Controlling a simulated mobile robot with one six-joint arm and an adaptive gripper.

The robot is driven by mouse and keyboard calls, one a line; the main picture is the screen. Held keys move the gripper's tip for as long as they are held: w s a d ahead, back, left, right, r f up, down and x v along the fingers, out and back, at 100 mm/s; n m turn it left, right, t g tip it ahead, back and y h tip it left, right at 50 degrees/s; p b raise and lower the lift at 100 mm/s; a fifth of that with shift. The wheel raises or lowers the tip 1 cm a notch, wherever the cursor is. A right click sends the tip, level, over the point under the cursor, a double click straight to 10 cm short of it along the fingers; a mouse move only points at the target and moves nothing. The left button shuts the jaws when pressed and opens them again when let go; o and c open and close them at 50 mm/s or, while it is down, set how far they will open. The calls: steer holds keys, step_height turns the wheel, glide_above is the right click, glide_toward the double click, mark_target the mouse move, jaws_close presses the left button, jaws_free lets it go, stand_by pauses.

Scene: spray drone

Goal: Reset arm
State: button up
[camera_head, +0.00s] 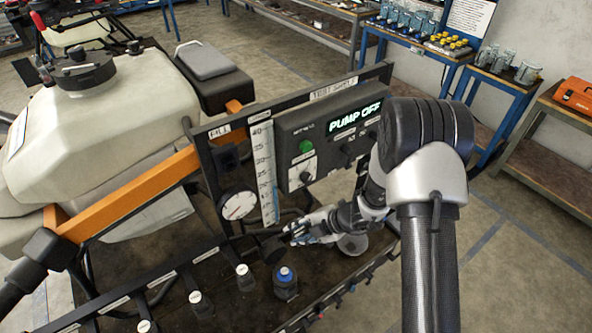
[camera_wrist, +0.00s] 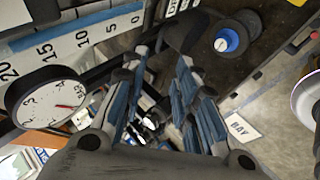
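My gripper (camera_head: 296,232) is low in front of the test-shelf panel in the head view, beside the dial gauge and the scale. In the wrist view its two fingers (camera_wrist: 162,75) stand apart with nothing seen between them. The black control box (camera_head: 335,135) reads "PUMP OFF" and has a green button and a knob. My arm covers part of the box's right side.
A white dial gauge (camera_head: 238,205) and a numbered scale (camera_head: 264,172) stand left of my gripper. A blue-capped nozzle (camera_head: 285,281) stands on the dark bench below. The drone's white tank (camera_head: 110,125) is at left. An orange toolbox (camera_head: 577,96) is far right.

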steer(key=s+r+n+g+h+b, duration=0.1)
steer(key=s+r+n+b, duration=0.3)
steer(key=r+n, duration=0.65)
steer(key=s+r+n+b, duration=0.2)
steer(key=s+r+n, duration=0.45)
steer(key=n, duration=0.65)
steer(key=s+d+r+n+t+h+b, duration=0.1)
steer(key=s+d+r+n+h+b, duration=0.1)
steer(key=s+d+n, duration=0.4)
steer(key=s+d+r+n+t+h+b, duration=0.1)
steer(key=s+d+n+h, duration=0.4)
steer(key=s+n, duration=0.5)
steer(key=d+r+n+b, duration=0.1)
steer(key=n+b, duration=0.1)
steer(key=n, duration=0.4)
steer(key=shift+s+d, duration=0.15)
steer(key=shift+d, duration=0.1)
